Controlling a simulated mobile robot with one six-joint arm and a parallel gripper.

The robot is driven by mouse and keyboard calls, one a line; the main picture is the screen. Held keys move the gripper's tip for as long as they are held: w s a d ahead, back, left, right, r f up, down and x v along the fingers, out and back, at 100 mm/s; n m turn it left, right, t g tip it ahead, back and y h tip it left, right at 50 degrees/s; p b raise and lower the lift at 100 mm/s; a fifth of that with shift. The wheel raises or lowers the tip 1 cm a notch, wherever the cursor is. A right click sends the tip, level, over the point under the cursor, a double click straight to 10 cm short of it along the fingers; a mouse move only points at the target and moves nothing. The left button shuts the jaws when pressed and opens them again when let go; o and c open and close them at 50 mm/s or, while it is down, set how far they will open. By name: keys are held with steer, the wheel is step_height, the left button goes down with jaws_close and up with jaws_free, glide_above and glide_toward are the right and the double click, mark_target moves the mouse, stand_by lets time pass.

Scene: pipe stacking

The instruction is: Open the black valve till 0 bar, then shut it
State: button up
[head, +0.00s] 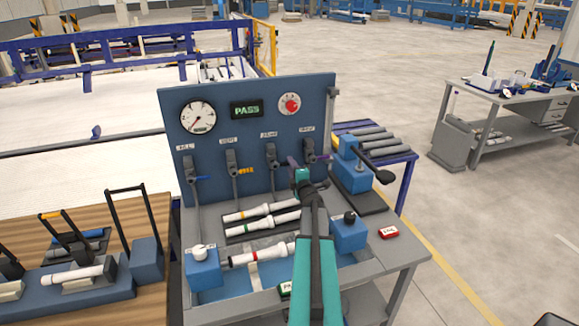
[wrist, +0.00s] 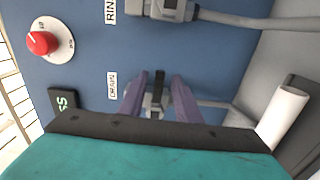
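The valve panel (head: 240,92) carries a row of labelled valves. In the wrist view, a black valve handle (wrist: 157,88) beside the DRAIN label lies between my two purple fingers, with small gaps at its sides. My gripper (head: 307,161) is open in front of the panel's right part; it also shows in the wrist view (wrist: 158,92). In the head view the drain valve body (head: 270,156) shows left of my gripper, but its handle is hard to make out. The round pressure gauge (head: 197,117) is at upper left; its reading is too small to tell.
A green PASS display (head: 247,110) and a red knob (head: 290,103) sit above the valves. White pipes (head: 262,218) lie on the bench beneath, between blue clamp blocks (head: 203,269). A neighbouring valve (wrist: 168,9) lies close beside my gripper.

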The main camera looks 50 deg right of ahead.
steer(key=b+v, duration=0.2)
steer(key=v, duration=0.5)
steer(key=shift+s, duration=0.25)
steer(key=shift+a, duration=0.2)
stand_by(0.4)
